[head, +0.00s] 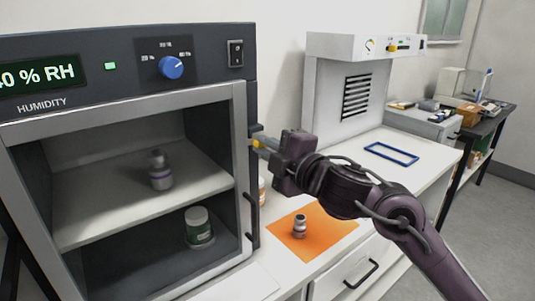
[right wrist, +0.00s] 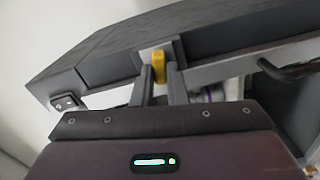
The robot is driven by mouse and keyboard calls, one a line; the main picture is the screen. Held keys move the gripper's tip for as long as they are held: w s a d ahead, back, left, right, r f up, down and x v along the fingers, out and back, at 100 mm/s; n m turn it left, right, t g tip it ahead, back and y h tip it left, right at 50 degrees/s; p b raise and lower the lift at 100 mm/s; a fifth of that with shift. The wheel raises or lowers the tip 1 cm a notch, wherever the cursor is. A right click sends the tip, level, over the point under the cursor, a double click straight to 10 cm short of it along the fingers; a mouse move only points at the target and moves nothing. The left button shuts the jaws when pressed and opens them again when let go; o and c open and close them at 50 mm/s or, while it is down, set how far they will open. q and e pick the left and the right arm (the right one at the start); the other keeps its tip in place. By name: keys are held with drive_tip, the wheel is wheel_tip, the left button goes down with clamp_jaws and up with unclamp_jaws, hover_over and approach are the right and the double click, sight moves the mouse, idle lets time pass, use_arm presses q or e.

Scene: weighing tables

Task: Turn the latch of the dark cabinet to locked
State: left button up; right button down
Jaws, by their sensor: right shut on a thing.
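The dark cabinet (head: 120,68) stands at the left of the head view with its glass-fronted door closed. The cabinet also shows in the right wrist view (right wrist: 105,62), tilted. Its yellow latch (right wrist: 158,68) sits on a light plate at the door's edge. In the head view the latch (head: 256,143) is small and partly hidden by the gripper. My right gripper (right wrist: 160,92) has its two fingers on either side of the yellow latch, shut on it. In the head view my right gripper (head: 267,145) reaches the cabinet's right edge from the right. My left gripper is not in view.
A white hood unit (head: 345,100) and a blue frame (head: 391,153) are on the bench behind.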

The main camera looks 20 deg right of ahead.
drive_tip(key=shift+f+n+b, duration=0.1)
drive_tip(key=shift+n+b, duration=0.4)
drive_tip(key=shift+n, duration=0.7)
drive_tip(key=c, duration=1.4)
unclamp_jaws()
drive_tip(key=shift+c, duration=0.2)
drive_tip(key=b+v, duration=0.1)
drive_tip(key=v, duration=0.6)
drive_tip(key=shift+s, duration=0.4)
drive_tip(key=shift+d, duration=0.1)
